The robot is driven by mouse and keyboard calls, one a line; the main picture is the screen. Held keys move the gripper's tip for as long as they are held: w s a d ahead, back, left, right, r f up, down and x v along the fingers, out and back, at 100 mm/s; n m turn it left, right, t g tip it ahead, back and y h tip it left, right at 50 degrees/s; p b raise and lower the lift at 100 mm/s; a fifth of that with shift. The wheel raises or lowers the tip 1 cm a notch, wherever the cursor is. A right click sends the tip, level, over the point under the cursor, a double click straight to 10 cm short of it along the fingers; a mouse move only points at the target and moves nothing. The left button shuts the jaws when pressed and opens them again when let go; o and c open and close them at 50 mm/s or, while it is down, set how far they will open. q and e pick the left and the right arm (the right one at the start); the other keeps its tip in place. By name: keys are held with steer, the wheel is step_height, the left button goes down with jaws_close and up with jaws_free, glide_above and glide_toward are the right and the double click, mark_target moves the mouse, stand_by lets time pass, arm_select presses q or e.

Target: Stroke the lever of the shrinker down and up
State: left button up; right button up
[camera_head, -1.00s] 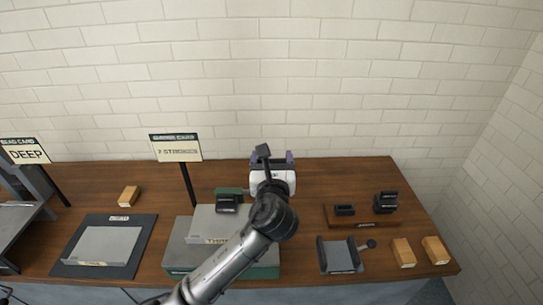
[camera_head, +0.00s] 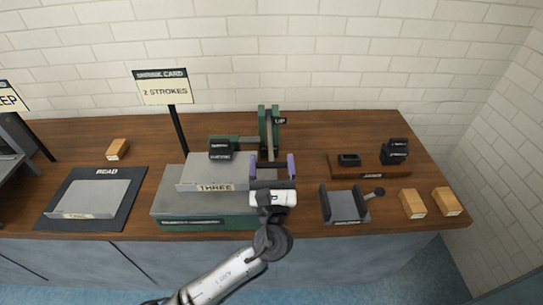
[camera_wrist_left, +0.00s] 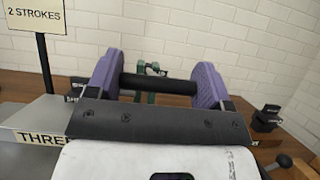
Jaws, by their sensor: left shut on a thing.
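The shrinker is a green machine with an upright green frame (camera_head: 269,132) marked UP and a long green base (camera_head: 205,222). In the left wrist view, the gripper's purple fingers (camera_wrist_left: 158,84) are shut on the black crossbar of the lever handle (camera_wrist_left: 160,83). The frame shows small and partly hidden behind it. A card reading 2 STROKES (camera_head: 165,87) stands behind the machine. My right gripper is not in view.
A grey plate marked THREE (camera_head: 215,175) lies on the shrinker. A grey tray (camera_head: 344,205) with a knob, wooden blocks (camera_head: 412,204) and a brown jaw rack (camera_head: 370,171) are to the right. A dark mat (camera_head: 115,175) with a plate lies left.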

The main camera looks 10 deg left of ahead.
arm_select(q)
steer(key=shift+f, duration=0.45)
steer(key=o, duration=1.3)
steer(key=shift+s, duration=0.1)
steer(key=p+v, duration=0.1)
steer(key=v, duration=1.2)
steer(key=shift+s, duration=0.45)
steer(key=shift+c, duration=0.5)
